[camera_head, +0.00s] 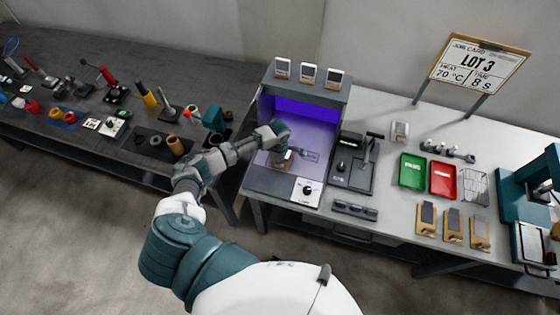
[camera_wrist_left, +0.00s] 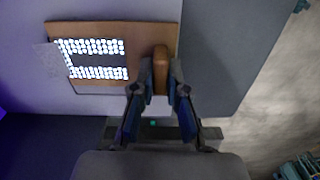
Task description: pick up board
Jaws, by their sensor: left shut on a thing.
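My left gripper (camera_head: 281,147) reaches into a booth lit purple inside (camera_head: 298,112). In the left wrist view the gripper (camera_wrist_left: 160,90) is shut on an upright brown block (camera_wrist_left: 161,62) at the right side of a brown board (camera_wrist_left: 165,34). The block looks like the board's handle. The board carries a grey piece with rows of bright white dots (camera_wrist_left: 95,72). In the head view the board (camera_head: 287,160) is small and partly hidden by the gripper. I cannot tell whether it touches the booth floor. My right gripper is not in view.
Right of the booth stand a dark lever device (camera_head: 354,165), a green tray (camera_head: 412,171), a red tray (camera_head: 443,179) and a wire basket (camera_head: 474,186). Three wooden boards with grey pieces (camera_head: 453,224) lie near the front edge. A dark table with tools (camera_head: 90,85) is at left.

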